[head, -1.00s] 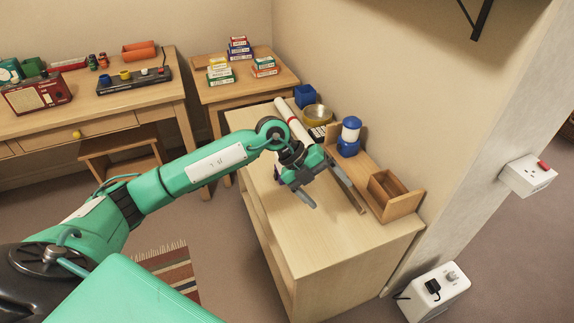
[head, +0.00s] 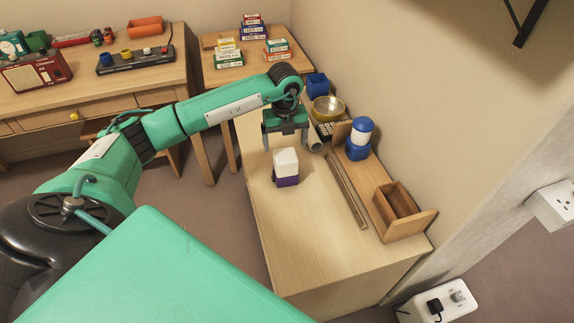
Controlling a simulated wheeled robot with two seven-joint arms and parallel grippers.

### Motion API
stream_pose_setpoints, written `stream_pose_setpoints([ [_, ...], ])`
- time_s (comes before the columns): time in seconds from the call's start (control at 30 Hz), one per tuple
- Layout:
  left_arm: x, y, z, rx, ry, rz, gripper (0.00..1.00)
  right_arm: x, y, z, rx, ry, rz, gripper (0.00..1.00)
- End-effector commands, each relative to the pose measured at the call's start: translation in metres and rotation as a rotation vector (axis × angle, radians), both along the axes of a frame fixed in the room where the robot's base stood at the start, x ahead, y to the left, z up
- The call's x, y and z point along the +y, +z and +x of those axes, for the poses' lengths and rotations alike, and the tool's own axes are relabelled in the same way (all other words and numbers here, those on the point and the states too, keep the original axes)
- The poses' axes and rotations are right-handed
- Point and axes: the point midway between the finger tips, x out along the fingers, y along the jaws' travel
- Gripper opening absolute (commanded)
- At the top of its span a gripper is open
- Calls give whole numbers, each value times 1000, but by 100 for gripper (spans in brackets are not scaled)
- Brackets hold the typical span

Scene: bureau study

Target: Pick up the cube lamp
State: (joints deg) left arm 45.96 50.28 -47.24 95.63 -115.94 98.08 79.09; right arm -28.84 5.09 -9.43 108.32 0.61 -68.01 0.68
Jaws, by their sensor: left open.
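The cube lamp (head: 286,168), with a white block-shaped top on a purple base, stands upright on the light wooden desk (head: 310,240). My left gripper (head: 285,141) is open and empty, with its fingers pointing down. In the picture it sits just above and behind the lamp's white top; I cannot tell the exact gap in depth. No contact with the lamp shows. My right gripper is not in view.
Along the wall side of the desk stand a blue-and-white lantern (head: 360,139), a wooden box (head: 398,204), a yellowish bowl (head: 328,108) and a blue cup (head: 317,84). A thin strip (head: 346,190) lies right of the lamp. The desk's front is clear.

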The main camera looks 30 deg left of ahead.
Motion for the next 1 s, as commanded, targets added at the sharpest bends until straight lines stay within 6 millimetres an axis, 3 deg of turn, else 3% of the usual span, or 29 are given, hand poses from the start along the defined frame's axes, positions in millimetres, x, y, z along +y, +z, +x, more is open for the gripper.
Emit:
stream_pose_setpoints([
  [0.1, -1, -21, 0, 2, -1, -1, 87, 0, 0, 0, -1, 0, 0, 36],
  [0.43, 0, -44, 0, 1, -1, -1, 87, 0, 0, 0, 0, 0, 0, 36],
  [0.7, 1, -82, 1, 1, -1, -2, 87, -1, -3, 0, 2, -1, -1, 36],
  [0.93, 1, -86, 1, -1, -2, -1, 87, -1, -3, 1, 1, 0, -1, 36],
  [1.0, 1, -86, 1, -1, -2, -1, 77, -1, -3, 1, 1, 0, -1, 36],
])
